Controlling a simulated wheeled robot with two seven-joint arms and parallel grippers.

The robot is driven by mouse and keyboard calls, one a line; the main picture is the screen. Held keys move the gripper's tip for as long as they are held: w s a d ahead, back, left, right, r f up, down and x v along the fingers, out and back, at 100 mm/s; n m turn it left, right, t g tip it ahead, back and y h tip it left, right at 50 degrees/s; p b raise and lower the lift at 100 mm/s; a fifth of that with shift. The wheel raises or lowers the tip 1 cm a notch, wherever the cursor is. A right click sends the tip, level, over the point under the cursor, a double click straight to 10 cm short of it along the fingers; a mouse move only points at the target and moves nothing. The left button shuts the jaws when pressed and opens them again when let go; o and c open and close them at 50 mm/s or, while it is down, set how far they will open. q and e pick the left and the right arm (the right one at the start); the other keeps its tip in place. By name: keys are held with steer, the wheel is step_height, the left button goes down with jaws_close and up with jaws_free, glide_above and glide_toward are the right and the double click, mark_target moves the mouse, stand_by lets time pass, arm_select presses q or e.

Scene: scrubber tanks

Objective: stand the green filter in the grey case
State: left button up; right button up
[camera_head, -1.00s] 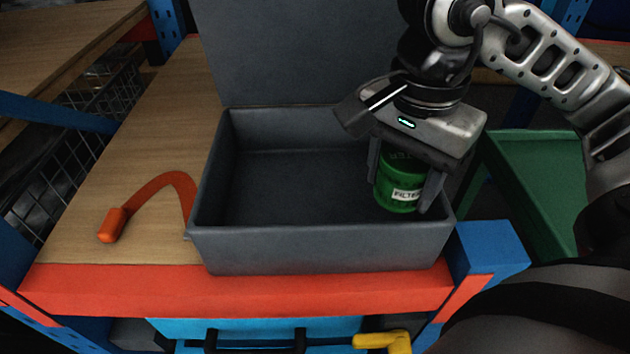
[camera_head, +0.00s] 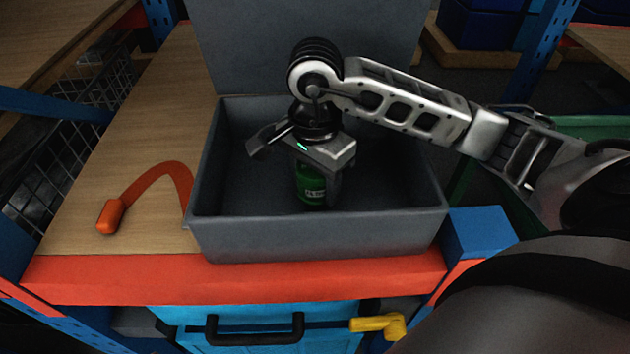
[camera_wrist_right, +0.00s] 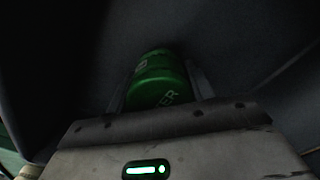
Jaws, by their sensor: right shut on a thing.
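The green filter (camera_head: 311,186) is a small green cylinder with a white-lettered label. It is upright inside the open grey case (camera_head: 318,241), near the middle. My right gripper (camera_head: 314,187) is shut on it from above, with a finger on either side. The filter also shows between the fingers in the right wrist view (camera_wrist_right: 158,80). I cannot tell whether its base touches the case floor. My left gripper is not in view.
The case stands on a wooden bench top (camera_head: 110,225) with a red front edge (camera_head: 230,282); its lid is raised at the back. An orange strap-like piece (camera_head: 112,215) lies left of the case. A blue drawer with a black handle (camera_head: 254,330) is below.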

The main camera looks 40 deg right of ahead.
steer(key=shift+f, duration=0.5)
steer(key=shift+f+b, duration=0.3)
steer(key=shift+b, duration=0.05)
steer(key=o, duration=1)
steer(key=shift+r, duration=0.1)
steer(key=shift+c, duration=0.2)
